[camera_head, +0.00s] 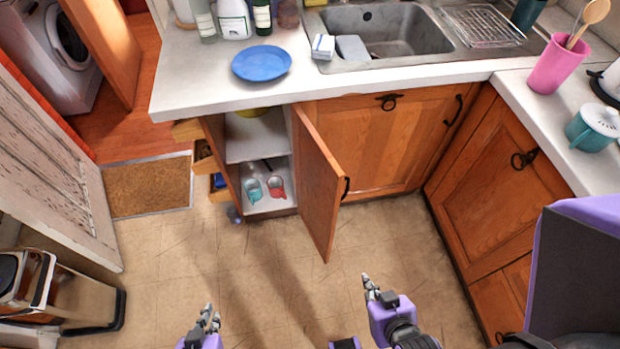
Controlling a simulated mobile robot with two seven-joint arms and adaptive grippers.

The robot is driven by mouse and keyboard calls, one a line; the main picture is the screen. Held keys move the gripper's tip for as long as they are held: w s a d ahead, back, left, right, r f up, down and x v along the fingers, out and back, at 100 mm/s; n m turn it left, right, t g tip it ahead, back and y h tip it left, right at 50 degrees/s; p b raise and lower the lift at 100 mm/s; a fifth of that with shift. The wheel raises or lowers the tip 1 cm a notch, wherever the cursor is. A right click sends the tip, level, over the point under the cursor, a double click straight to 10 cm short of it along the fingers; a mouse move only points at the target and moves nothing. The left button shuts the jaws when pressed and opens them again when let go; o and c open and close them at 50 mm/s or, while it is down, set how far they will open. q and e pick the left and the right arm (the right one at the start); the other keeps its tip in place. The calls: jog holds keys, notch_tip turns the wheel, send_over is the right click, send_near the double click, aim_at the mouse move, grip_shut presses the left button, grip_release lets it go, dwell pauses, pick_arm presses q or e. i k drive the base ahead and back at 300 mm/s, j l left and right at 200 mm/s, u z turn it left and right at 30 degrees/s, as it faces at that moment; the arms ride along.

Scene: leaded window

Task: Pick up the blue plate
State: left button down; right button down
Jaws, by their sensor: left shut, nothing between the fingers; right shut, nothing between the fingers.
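The blue plate (261,64) lies flat on the white countertop (210,88), left of the sink and near the counter's front edge. My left gripper (209,318) is shut and empty at the bottom of the view, low over the floor and well short of the plate. My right gripper (369,284) is shut and empty, further right and also in front of the cabinets. Neither gripper touches the plate.
A cabinet door (318,185) stands open toward me below the counter, with cups inside. Several bottles (233,18) stand behind the plate. The sink (385,35), a sponge (323,46) and a pink utensil holder (556,65) are to the right. Floor before the cabinets is clear.

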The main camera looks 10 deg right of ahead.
aim_at(261, 62)
jog(key=l+u, duration=0.3)
jog(key=l, duration=0.35)
jog(key=l+u, duration=0.25)
jog(key=l, duration=0.4)
jog(key=k+l+u, duration=0.15)
jog(key=l+u, duration=0.15)
jog(key=l, duration=0.3)
jog(key=l+z, duration=0.15)
jog(key=l, duration=0.2)
jog(key=j+z, duration=0.1)
jog(key=z, duration=0.3)
jog(key=k+j+z, duration=0.1)
jog(key=z, duration=0.7)
jog(key=k+j, duration=1)
jog(key=j, duration=0.2)
